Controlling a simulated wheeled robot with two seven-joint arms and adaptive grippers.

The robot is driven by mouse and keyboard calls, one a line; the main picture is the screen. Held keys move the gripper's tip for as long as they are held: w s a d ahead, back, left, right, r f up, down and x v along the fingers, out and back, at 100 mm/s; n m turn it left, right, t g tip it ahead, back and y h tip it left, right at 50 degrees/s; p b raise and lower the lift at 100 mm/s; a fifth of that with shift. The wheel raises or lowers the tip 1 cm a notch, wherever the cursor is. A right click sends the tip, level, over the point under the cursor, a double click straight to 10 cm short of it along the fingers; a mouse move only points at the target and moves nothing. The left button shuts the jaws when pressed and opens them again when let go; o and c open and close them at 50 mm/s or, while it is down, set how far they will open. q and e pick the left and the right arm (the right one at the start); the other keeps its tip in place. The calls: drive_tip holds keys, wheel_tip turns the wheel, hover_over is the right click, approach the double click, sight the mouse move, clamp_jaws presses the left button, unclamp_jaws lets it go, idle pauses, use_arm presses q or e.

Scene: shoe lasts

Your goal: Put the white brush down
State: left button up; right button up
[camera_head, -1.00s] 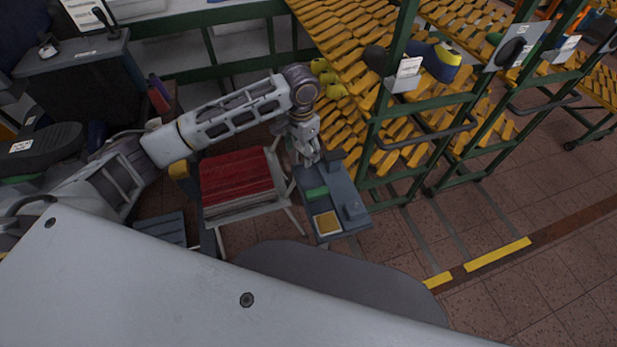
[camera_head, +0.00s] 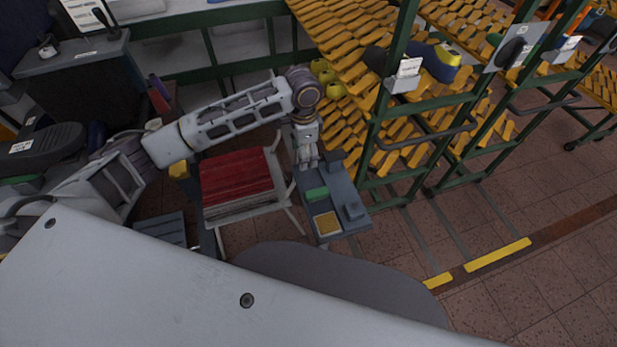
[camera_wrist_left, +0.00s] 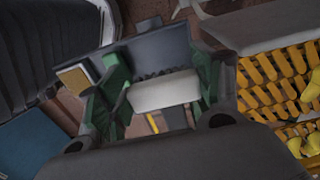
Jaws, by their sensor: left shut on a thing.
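The white brush (camera_wrist_left: 163,91) shows in the left wrist view as a pale block with dark bristles along its far edge. My left gripper (camera_wrist_left: 160,95) is shut on it, with one finger at each end. In the head view my left gripper (camera_head: 307,165) points down at the back left part of a small grey work stand (camera_head: 341,184). The brush itself cannot be made out there. I cannot tell whether it touches the stand. My right gripper is not in view.
The stand carries a green block (camera_head: 317,194), a yellow-brown pad (camera_head: 327,223) and a small grey block (camera_head: 353,210). A seat with a red top (camera_head: 236,177) is to its left. A green-framed rack (camera_head: 388,110) with yellow slats stands close behind and right.

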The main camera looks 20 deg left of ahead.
sight(305, 179)
use_arm(q)
drive_tip(key=shift+f, duration=0.3)
wheel_tip(305, 179, down, 4)
drive_tip(key=shift+r, duration=0.1)
drive_tip(key=shift+f, duration=0.7)
wheel_tip(305, 179, down, 3)
drive_tip(key=shift+r, duration=0.1)
drive_tip(key=shift+f, duration=0.7)
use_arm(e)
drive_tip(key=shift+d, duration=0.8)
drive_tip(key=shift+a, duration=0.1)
